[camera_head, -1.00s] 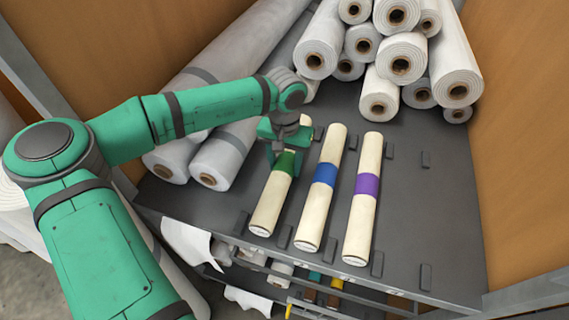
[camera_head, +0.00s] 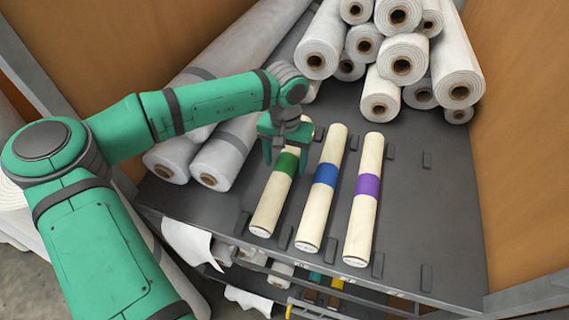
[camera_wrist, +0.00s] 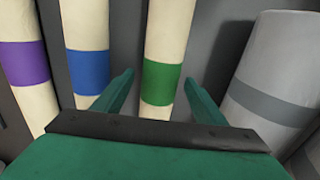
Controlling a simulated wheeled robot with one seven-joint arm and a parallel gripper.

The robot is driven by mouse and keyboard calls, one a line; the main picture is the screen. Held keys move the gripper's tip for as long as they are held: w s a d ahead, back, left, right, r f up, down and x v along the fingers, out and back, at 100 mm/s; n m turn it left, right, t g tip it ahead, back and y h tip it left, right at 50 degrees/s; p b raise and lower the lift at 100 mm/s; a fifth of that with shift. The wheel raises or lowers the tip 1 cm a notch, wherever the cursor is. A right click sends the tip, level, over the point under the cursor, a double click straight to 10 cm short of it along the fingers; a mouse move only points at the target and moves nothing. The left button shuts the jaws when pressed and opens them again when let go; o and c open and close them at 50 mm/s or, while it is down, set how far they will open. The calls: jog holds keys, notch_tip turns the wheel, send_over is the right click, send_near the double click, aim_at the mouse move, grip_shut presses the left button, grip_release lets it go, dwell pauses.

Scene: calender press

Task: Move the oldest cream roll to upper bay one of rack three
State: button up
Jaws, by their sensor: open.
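Three cream rolls lie side by side on the grey shelf (camera_head: 400,215). The left one has a green band (camera_head: 286,163), the middle one a blue band (camera_head: 326,175), the right one a purple band (camera_head: 367,185). My gripper (camera_head: 284,155) is open just above the green-banded roll. In the wrist view the open fingers (camera_wrist: 160,95) stand either side of the green-banded roll (camera_wrist: 168,30), with the blue-banded (camera_wrist: 86,25) and purple-banded rolls (camera_wrist: 25,90) to its left. Nothing is held. I cannot read age marks on the rolls.
Large white rolls with grey bands (camera_head: 225,160) lie left of the cream rolls. A pile of white rolls (camera_head: 400,60) stands at the back. Small dark stops (camera_head: 426,160) stick up from the shelf. Brown panels (camera_head: 525,120) close the right side. A lower level shows below the front edge.

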aim_at(286, 162)
notch_tip(286, 162, up, 11)
jog(key=shift+f, duration=0.2)
dwell(0.6)
